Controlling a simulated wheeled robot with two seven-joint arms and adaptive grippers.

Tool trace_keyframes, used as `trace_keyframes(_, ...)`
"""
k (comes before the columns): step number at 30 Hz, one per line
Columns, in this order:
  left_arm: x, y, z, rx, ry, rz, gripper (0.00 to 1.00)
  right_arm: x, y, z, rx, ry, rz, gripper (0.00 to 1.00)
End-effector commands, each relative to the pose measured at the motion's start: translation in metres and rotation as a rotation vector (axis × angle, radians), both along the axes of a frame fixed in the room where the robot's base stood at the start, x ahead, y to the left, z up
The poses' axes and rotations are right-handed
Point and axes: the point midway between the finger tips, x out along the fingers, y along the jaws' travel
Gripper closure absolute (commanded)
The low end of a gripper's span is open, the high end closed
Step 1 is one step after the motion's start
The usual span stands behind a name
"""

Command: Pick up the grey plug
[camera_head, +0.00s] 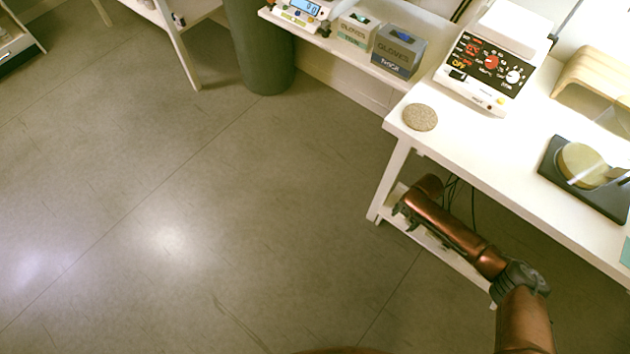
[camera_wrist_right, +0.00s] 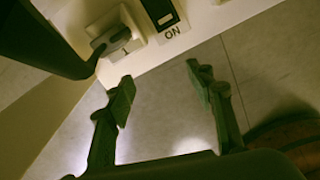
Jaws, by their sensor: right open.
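In the right wrist view a grey plug (camera_wrist_right: 110,41) sits at a white socket marked "1" (camera_wrist_right: 120,20), at the upper left. My right gripper (camera_wrist_right: 160,78) is open and empty there, its two fingers apart with floor visible between them. The plug lies beyond the left fingertip, apart from it. In the head view the right gripper (camera_head: 402,212) is low beside the white table's leg, below the tabletop; the plug cannot be made out there. My left gripper is not in view.
A black-and-white switch marked "ON" (camera_wrist_right: 162,12) is beside the socket. A large dark shape (camera_wrist_right: 40,45) covers the wrist view's upper left. The white table (camera_head: 470,145) overhangs my right arm; dark cables (camera_head: 473,205) hang under it. Open floor (camera_head: 200,220) lies left.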

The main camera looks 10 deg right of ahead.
Motion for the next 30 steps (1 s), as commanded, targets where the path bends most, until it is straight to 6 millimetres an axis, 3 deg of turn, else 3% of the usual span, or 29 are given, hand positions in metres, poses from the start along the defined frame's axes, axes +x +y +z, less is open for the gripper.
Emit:
trace_keyframes(1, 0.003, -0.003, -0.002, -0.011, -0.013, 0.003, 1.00, 0.021, -0.012, 0.009, -0.014, -0.002, 0.060, 0.51)
trace_keyframes(3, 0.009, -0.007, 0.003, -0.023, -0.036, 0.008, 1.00, 0.040, -0.022, 0.026, -0.022, -0.006, 0.132, 0.51)
trace_keyframes(9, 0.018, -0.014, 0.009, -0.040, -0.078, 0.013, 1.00, 0.066, -0.036, 0.052, -0.028, -0.010, 0.237, 0.51)
trace_keyframes(22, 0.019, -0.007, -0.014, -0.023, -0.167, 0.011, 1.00, 0.067, -0.036, 0.026, -0.027, -0.012, 0.248, 0.51)
trace_keyframes(30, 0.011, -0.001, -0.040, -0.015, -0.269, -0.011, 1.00, 0.062, -0.032, -0.004, -0.027, -0.009, 0.248, 0.51)
